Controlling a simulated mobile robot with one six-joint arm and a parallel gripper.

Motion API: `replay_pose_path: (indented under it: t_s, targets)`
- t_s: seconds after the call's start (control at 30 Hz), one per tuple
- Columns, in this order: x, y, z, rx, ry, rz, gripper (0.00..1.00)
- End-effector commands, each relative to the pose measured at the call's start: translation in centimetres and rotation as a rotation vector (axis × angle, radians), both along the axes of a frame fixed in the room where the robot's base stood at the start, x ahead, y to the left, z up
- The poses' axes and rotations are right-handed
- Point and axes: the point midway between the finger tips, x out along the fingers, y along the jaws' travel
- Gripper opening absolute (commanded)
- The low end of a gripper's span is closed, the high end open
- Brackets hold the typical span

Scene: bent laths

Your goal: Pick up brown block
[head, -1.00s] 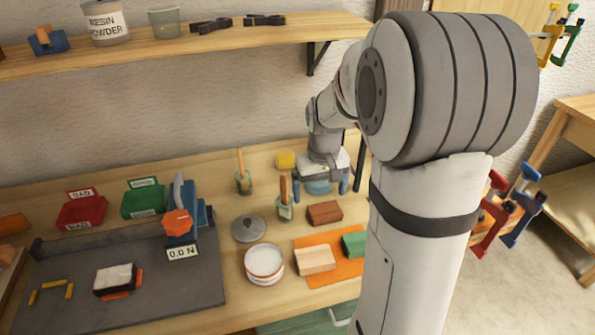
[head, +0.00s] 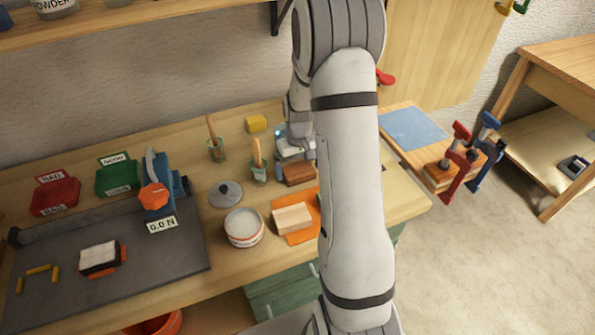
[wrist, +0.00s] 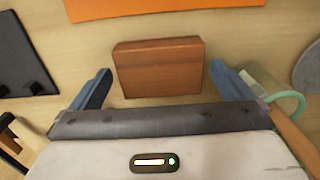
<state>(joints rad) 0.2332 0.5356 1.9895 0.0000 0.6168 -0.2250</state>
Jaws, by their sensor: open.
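The brown block (wrist: 157,68) lies on the wooden bench in the wrist view, centred just beyond my gripper (wrist: 160,86). My two blue fingers are spread wide, one to the left of the block and one to the right, with bare wood between each finger and the block. Nothing is held. In the head view the brown block (head: 299,174) shows beside my arm, with my gripper close behind it and its fingers mostly hidden.
A green cup (wrist: 284,97) with a wooden-handled tool stands close to my right finger. An orange mat (head: 300,236) with a pale wood block (head: 292,219) lies nearby. A white tub (head: 244,228) and grey lid (head: 226,194) are to the left.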

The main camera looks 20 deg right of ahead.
Motion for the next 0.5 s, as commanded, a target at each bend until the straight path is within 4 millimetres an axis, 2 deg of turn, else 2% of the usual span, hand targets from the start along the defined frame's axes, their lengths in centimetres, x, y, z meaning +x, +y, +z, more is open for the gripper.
replay_pose_path:
  t_s: [0.27,0.5]
  targets:
    - [0.00,0.05,-0.29,0.000,0.000,0.000,0.99]
    - [0.00,0.07,-0.26,0.000,0.000,0.001,0.80]
